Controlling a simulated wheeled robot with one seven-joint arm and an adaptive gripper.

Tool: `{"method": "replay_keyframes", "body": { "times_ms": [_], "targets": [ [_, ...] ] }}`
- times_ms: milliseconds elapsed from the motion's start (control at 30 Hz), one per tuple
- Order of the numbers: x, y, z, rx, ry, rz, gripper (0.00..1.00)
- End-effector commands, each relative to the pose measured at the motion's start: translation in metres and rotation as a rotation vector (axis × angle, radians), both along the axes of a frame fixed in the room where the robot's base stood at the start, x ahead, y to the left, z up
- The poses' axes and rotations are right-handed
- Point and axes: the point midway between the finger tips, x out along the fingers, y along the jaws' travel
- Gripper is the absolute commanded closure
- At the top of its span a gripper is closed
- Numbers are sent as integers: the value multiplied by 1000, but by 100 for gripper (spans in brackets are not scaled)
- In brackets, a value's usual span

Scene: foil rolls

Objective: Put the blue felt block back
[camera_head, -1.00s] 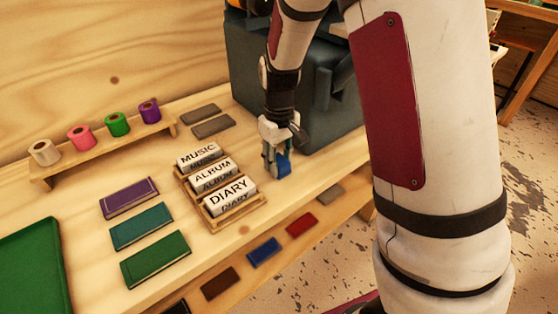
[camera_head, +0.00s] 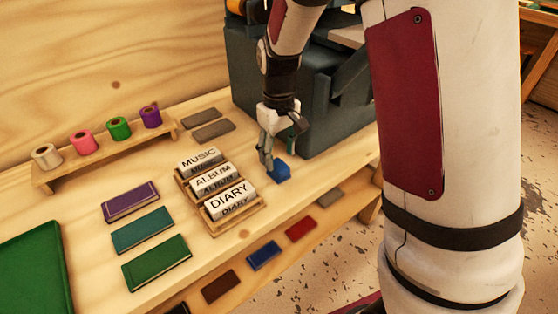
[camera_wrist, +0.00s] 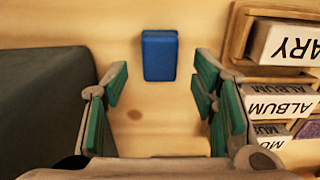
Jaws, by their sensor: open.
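The blue felt block (camera_head: 279,173) rests on the wooden bench top, between the rack of label blocks and the dark grey machine. In the wrist view the blue block (camera_wrist: 160,55) lies flat just beyond the fingertips, roughly centred between them, with bare wood around it. My gripper (camera_head: 266,160) is above the bench, close to the block on its left side in the head view. In the wrist view its teal-padded fingers are spread wide with nothing between them (camera_wrist: 160,90).
A wooden rack (camera_head: 236,222) holds blocks marked MUSIC, ALBUM and DIARY beside the gripper. The dark grey machine (camera_head: 250,75) stands close on the other side. Coloured foil rolls (camera_head: 118,128) sit on a stand. Books (camera_head: 142,230) lie left; a lower shelf holds coloured pads (camera_head: 264,254).

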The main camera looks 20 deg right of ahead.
Motion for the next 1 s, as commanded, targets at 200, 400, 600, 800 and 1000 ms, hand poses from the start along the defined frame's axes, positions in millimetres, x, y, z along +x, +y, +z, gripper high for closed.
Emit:
{"method": "replay_keyframes", "body": {
  "times_ms": [200,400,600,800,1000],
  "targets": [
    [0,0,47,0,-3,0,47],
    [0,0,70,-1,0,0,47],
    [0,0,76,-1,1,0,47],
    [-18,0,95,11,-10,-19,47],
    [-84,0,144,40,-38,-87,47]
  ]
}}
